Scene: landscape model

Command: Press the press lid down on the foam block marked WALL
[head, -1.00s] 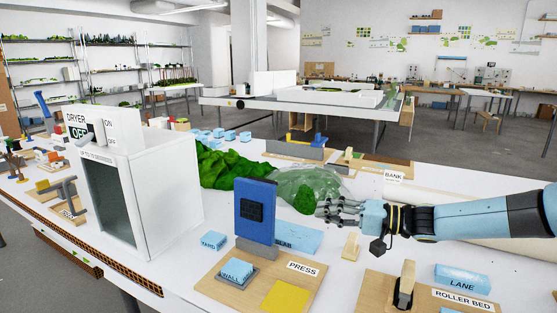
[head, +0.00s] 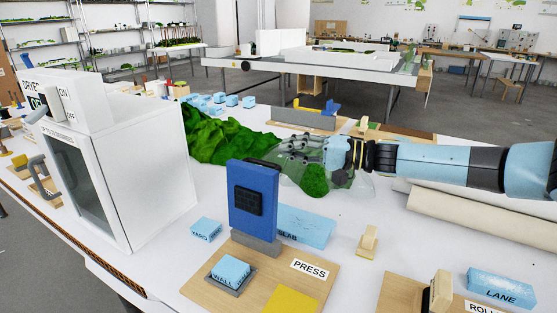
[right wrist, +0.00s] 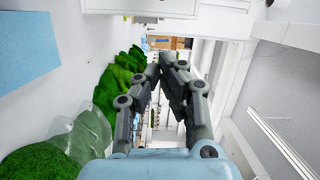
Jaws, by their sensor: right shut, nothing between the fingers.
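The press (head: 305,270) is a wooden board with a blue upright lid (head: 253,190) on a grey hinge block. The lid stands raised, with a black pad on its face. The light blue foam block marked WALL (head: 230,269) lies on a grey plate on the board, in front of the lid. My right gripper (head: 285,147) is shut and empty. It is behind and above the lid in the head view, over the green terrain and a clear dome. The right wrist view shows its fingers (right wrist: 170,65) closed together at the tips. My left gripper is not in view.
A white dryer (head: 110,170) stands to the left of the press. Foam blocks marked YARD (head: 206,229) and SLAB (head: 306,226) lie behind the board. A yellow square (head: 292,299) is on the board. The roller bed (head: 430,295) and LANE block (head: 501,288) are at right.

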